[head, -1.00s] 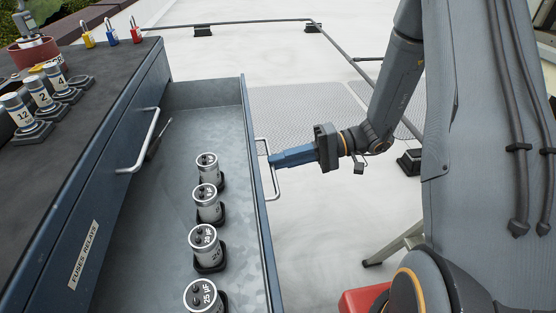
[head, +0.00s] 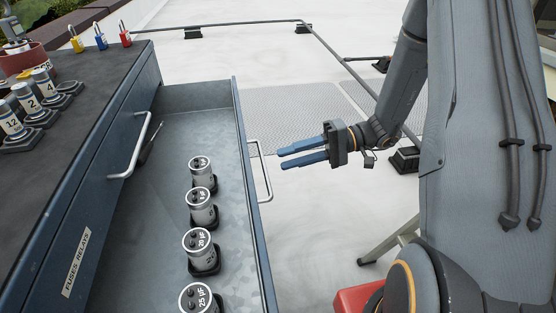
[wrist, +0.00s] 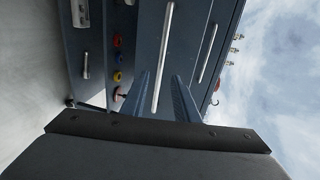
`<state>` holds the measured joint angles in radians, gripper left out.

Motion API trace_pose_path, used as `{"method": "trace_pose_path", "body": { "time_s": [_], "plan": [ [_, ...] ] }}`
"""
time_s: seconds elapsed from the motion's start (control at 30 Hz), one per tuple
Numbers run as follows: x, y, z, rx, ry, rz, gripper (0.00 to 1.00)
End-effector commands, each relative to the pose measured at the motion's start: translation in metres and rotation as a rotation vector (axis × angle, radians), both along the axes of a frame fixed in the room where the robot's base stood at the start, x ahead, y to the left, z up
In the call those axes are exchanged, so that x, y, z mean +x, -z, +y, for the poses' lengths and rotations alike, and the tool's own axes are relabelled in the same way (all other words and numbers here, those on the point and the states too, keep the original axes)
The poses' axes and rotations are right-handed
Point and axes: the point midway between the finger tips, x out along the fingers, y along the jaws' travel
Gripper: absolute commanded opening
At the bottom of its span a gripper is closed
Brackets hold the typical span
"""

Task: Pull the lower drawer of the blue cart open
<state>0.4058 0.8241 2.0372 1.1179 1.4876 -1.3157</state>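The blue cart's lower drawer (head: 170,215) stands pulled far out in the head view, its grey metal floor exposed. Its bar handle (head: 266,172) is on the drawer's front, and it also shows as a long pale bar in the wrist view (wrist: 162,60). My gripper (head: 282,159) is open and empty, just right of the handle, with a small gap between its blue fingertips and the bar. In the wrist view the two fingers (wrist: 160,95) stand apart on either side of the handle's line. The upper drawer (head: 105,190), labelled "FUSES RELAYS", is shut.
Several silver capacitors (head: 201,208) stand in the drawer, with a screwdriver (head: 151,142) near its back. The cart top (head: 85,115) holds numbered cylinders and colored padlocks (head: 100,37). A red box (head: 357,300) sits at the bottom.

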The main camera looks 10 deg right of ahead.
Motion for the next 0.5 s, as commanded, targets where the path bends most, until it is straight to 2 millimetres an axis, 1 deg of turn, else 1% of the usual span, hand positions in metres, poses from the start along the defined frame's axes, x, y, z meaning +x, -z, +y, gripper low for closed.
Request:
{"method": "trace_pose_path", "body": {
  "time_s": [0.03,0.2,0.3,0.5],
  "plan": [
    [0.0,-0.002,-0.009,0.0,0.004,0.0,0.28],
    [0.0,-0.005,-0.026,0.0,0.002,-0.001,0.28],
    [0.0,-0.006,-0.03,0.0,0.0,0.0,0.28],
    [0.0,-0.006,-0.031,0.0,0.0,0.001,0.28]
  ]
}}
